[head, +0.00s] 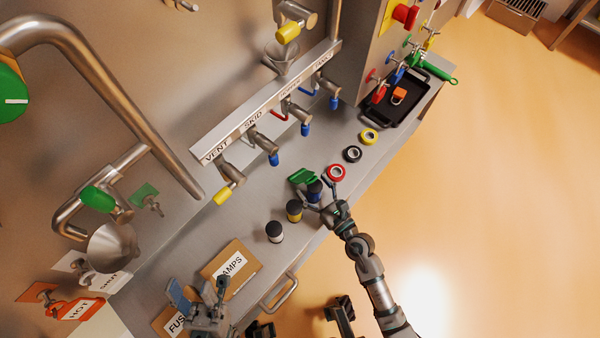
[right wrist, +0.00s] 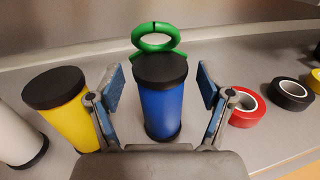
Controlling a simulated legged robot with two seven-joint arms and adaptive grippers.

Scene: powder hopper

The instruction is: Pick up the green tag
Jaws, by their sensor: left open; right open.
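A green piece (head: 302,176), which looks like the green tag, lies on the steel bench just behind a blue canister with a black lid (head: 314,192). In the right wrist view its green ring (right wrist: 158,38) shows above the lid, and the canister (right wrist: 160,110) hides part of it. My right gripper (head: 319,196) is open, with its fingers either side of the blue canister; the wrist view shows gaps at both sides. The green piece is beyond the fingertips (right wrist: 160,78). My left gripper (head: 201,290) is open over the cardboard boxes at the lower left, away from the green piece.
Yellow (head: 294,211) and white (head: 274,232) canisters stand left of the blue one. Red (head: 336,173), black (head: 352,154) and yellow (head: 369,137) tape rolls lie to the right, before a black tray (head: 405,105). Valves overhang the bench behind. An AMPS box (head: 230,268) is lower left.

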